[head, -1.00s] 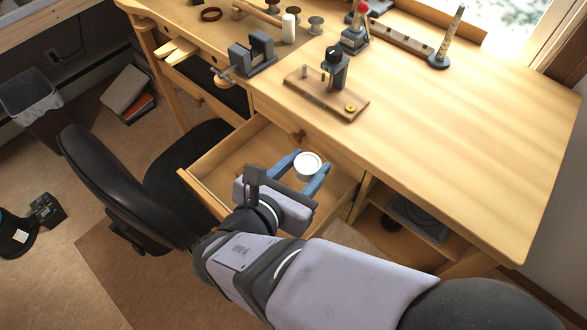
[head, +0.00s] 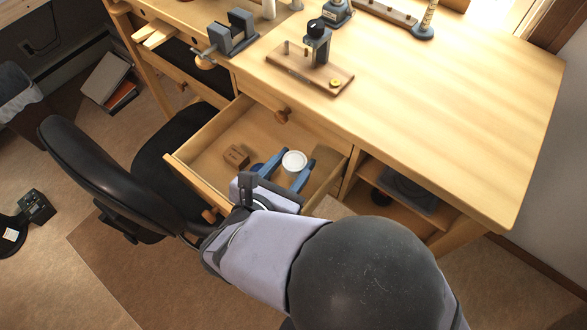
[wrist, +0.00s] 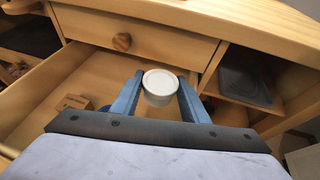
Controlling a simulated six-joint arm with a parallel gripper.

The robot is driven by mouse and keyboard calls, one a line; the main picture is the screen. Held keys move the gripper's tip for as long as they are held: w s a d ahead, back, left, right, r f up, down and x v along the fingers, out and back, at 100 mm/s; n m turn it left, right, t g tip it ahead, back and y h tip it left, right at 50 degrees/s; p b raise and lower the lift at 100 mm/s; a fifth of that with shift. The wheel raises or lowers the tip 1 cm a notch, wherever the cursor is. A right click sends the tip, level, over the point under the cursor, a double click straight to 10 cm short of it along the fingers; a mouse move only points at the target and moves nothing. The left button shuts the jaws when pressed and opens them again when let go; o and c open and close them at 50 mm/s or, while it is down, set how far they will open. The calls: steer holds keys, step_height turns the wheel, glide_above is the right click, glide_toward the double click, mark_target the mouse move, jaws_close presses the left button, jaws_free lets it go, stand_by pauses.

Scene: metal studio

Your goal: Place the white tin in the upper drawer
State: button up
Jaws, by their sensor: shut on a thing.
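The white tin (head: 294,160) is a small round container with a pale lid. My gripper (head: 289,167) is shut on it, with a blue finger on each side; the wrist view also shows the tin (wrist: 160,84) between the fingers. The gripper holds it upright over the open drawer (head: 207,152), towards the drawer's right side. I cannot tell whether the tin touches the drawer floor. A closed drawer front with a round knob (wrist: 122,42) is beyond the open drawer in the wrist view.
A small brown wooden block (head: 236,156) lies inside the open drawer, left of my gripper. A vise (head: 232,32) and a wooden board with a small press (head: 312,68) stand on the bench. A black chair (head: 110,185) is close on the left.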

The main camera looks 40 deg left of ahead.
mark_target(293, 175)
steer(key=shift+f, duration=1.75)
steer(key=shift+f+b, duration=0.4)
steer(key=shift+f, duration=0.05)
steer(key=shift+f, duration=0.15)
steer(key=o, duration=1.1)
steer(key=shift+c, duration=0.2)
